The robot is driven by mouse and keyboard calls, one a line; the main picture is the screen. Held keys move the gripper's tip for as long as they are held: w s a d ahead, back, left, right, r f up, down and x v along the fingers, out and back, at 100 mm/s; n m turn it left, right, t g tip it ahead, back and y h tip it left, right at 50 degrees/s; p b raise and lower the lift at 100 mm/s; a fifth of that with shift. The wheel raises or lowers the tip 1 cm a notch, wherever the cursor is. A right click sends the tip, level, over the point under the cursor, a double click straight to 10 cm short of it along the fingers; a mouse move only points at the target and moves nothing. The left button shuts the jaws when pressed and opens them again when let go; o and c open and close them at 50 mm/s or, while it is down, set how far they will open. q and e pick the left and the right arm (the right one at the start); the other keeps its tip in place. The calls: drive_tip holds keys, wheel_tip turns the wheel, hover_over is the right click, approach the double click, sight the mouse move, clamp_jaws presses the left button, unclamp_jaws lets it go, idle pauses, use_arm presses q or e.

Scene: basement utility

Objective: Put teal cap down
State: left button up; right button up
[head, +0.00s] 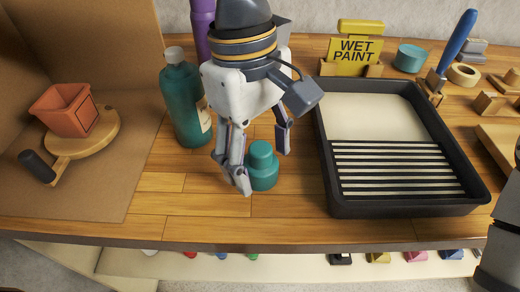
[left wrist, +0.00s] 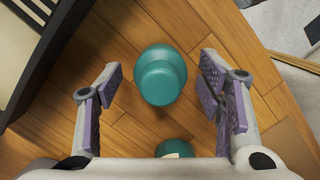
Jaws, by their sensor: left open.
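The teal cap (head: 262,168) stands upright on the wooden bench top, a wide round body with a narrower knob on top. It also shows in the left wrist view (left wrist: 160,82), between the two fingers. My left gripper (head: 261,165) is open and pointed down over the cap, one finger on each side. In the left wrist view (left wrist: 162,78) clear gaps show between the cap and both purple-padded fingers, so it is not gripped. My right gripper is not in view.
A teal bottle (head: 183,108) stands close left of my left gripper. A black paint tray (head: 335,190) lies to the right. An orange pot (head: 66,110) sits on a round wooden board (head: 95,138) at left. A yellow WET PAINT sign (head: 357,50) stands behind. Bare bench lies in front.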

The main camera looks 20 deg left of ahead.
use_arm(q)
wheel_tip(320, 180, up, 12)
drive_tip(key=a, duration=0.1)
drive_tip(key=shift+w+a+p, duration=0.3)
drive_tip(key=shift+w+p, duration=0.05)
drive_tip(key=shift+w, duration=0.1)
